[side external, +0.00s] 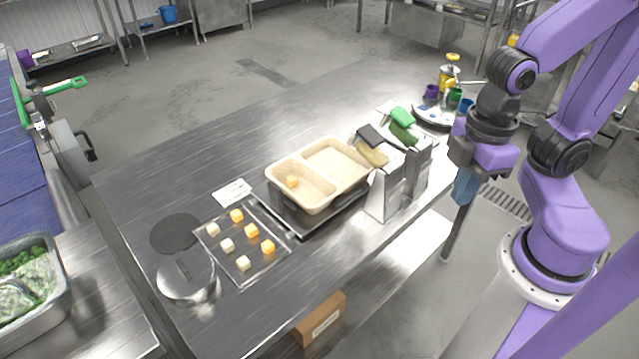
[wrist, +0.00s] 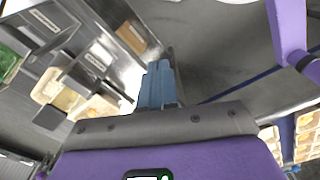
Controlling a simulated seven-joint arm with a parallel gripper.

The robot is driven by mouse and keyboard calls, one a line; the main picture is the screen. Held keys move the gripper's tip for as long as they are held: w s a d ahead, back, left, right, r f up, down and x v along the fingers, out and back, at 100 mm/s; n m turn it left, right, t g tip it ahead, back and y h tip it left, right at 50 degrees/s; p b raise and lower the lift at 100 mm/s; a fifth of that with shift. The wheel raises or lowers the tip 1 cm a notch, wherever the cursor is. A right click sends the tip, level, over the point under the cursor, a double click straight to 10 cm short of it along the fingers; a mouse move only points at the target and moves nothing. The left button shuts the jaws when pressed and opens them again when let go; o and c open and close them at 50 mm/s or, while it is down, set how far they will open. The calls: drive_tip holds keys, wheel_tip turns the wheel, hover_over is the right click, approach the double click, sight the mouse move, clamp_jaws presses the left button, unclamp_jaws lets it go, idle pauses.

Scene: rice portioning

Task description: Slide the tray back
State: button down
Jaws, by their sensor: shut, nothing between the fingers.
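A beige two-compartment tray (side external: 338,196) sits on a dark, low stand near the middle of the steel table. One orange cube (side external: 292,181) lies in its left compartment. A flat, shallow tray (side external: 241,246) with several pale and orange cubes lies to its left. My gripper (side external: 464,188) has blue fingers, pressed together and empty. It hangs beyond the table's right edge, well apart from both trays. In the wrist view the shut fingers (wrist: 157,82) point toward the table edge, and a beige container shows at the left; I cannot tell which one it is.
Tall metal holders (side external: 385,196) with a dark-handled and a green-handled tool stand right of the beige tray. A round stand with small coloured cups (side external: 454,96) is at the far right. A round lidded pot (side external: 187,281) stands front left. A cardboard box (side external: 320,320) sits below the table.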

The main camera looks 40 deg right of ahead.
drive_tip(key=c, duration=1.4)
unclamp_jaws()
drive_tip(key=shift+c, duration=0.2)
wheel_tip(320, 180, up, 3)
drive_tip(key=m, duration=1.3)
hover_over(274, 185)
wheel_tip(274, 185, down, 17)
drive_tip(key=shift+f, duration=0.15)
clamp_jaws()
